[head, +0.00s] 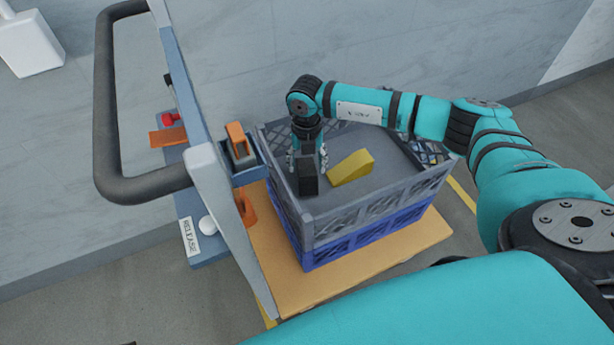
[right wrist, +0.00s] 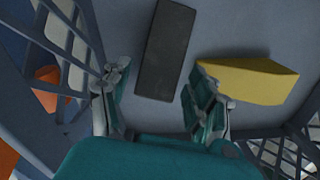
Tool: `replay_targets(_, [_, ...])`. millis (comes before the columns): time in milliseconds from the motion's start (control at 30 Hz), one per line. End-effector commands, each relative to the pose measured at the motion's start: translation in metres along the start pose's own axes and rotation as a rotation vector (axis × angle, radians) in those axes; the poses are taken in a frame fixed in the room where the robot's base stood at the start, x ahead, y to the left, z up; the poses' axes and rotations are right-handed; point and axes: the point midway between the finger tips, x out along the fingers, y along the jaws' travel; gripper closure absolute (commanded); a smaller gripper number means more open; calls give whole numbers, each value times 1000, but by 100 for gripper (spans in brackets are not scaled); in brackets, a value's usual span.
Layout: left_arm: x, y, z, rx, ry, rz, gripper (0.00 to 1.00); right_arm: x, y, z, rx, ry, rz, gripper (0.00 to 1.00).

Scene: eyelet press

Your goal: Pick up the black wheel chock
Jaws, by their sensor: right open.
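The black wheel chock (head: 308,180) lies in the grey crate (head: 375,205), near the crate's left side. In the right wrist view the chock (right wrist: 167,48) is a long dark block, set slightly tilted in the picture. My right gripper (head: 307,163) points down into the crate, over the chock's far end. In the right wrist view my right gripper (right wrist: 157,78) has its fingers spread, one on each side of the chock's line, with nothing held. I cannot tell whether a finger touches the chock. My left gripper is not in view.
A yellow wedge (head: 351,167) lies in the crate right of the chock, close to one finger in the wrist view (right wrist: 250,80). The grey crate sits on a blue crate (head: 365,233) on a cart with a dark handle (head: 106,100). A small bin (head: 244,172) hangs left of the crate.

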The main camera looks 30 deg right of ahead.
Motion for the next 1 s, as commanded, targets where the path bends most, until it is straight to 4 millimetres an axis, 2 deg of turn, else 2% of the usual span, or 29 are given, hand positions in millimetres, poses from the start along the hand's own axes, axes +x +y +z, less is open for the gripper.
replay_targets(167, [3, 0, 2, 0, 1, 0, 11, 16, 0, -1, -1, 2, -1, 40])
replay_targets(400, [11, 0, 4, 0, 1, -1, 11, 50, -2, -1, -1, 1, -2, 40])
replay_targets(633, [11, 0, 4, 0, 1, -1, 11, 52, -1, -1, -1, 0, 0, 40])
replay_targets(1000, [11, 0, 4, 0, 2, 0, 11, 51, -1, -1, -1, 0, 0, 87])
